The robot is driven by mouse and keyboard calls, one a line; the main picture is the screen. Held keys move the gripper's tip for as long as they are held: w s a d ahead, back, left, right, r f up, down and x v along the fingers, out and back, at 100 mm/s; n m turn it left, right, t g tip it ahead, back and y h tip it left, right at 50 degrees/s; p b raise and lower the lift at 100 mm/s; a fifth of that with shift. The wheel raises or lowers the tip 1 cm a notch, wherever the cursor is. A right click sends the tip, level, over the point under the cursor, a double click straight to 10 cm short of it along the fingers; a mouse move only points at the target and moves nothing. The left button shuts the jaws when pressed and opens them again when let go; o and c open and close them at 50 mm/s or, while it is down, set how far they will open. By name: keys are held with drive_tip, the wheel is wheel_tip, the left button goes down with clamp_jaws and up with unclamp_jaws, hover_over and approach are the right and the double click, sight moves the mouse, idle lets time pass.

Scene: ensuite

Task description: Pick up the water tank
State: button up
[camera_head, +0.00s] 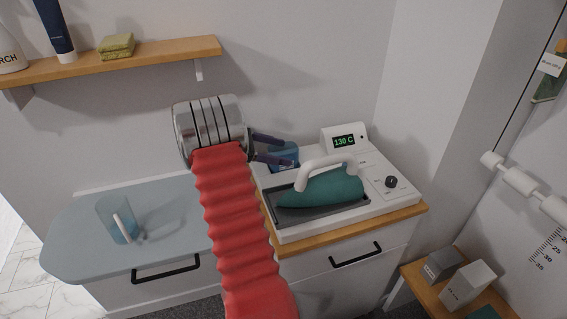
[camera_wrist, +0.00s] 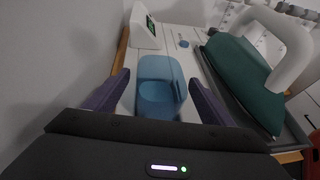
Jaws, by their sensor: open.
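The water tank (camera_head: 284,150) is a blue, see-through container at the left end of the white ironing station (camera_head: 380,202). In the wrist view the water tank (camera_wrist: 161,92) lies between the two purple fingers of my gripper (camera_wrist: 159,78). My gripper (camera_head: 289,153) is open, with one finger on each side of the tank. Gaps show beside the tank in the wrist view; I cannot tell whether either finger touches it. My gripper partly hides the tank in the head view.
A teal iron (camera_head: 322,190) with a white handle rests right of the tank; it also fills the wrist view's right side (camera_wrist: 243,75). The station's display (camera_head: 344,141) reads 130 C. A clear jug (camera_head: 117,220) stands on the blue-grey board (camera_head: 175,253). A wooden shelf (camera_head: 150,53) hangs above.

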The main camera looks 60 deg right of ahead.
sight(292, 154)
drive_tip(key=shift+x, duration=2.6)
drive_tip(key=shift+w, duration=0.1)
drive_tip(key=c, duration=1.3)
drive_tip(key=shift+r, duration=0.2)
drive_tip(key=shift+r, duration=4.8)
